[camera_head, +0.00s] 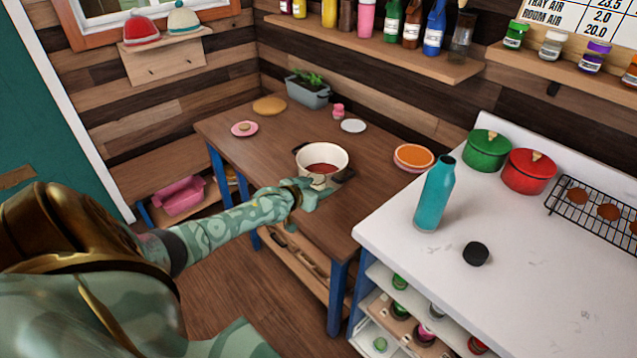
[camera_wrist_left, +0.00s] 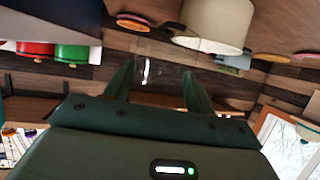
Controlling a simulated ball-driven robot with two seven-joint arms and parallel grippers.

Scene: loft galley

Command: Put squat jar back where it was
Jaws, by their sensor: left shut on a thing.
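My left gripper (camera_head: 322,189) reaches over the near edge of the wooden table (camera_head: 262,158), close beside a cream pot (camera_head: 322,158) with red contents. In the left wrist view the two fingers of my left gripper (camera_wrist_left: 158,70) stand apart, with a clear, glassy thing (camera_wrist_left: 147,73) between them, seemingly the squat jar. Its outline is faint and I cannot tell its full shape. In the head view it is mostly hidden by the hand and the pot's dark handle. The cream pot (camera_wrist_left: 218,22) shows just past the fingers in the left wrist view. My right gripper is not in view.
On the table stand a pink plate (camera_head: 244,128), a white plate (camera_head: 353,126), an orange-topped plate (camera_head: 414,156) and a planter (camera_head: 308,92). The white counter (camera_head: 400,245) at right holds a teal bottle (camera_head: 435,195), a black cap-like thing (camera_head: 476,253), and green and red pots (camera_head: 529,172).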

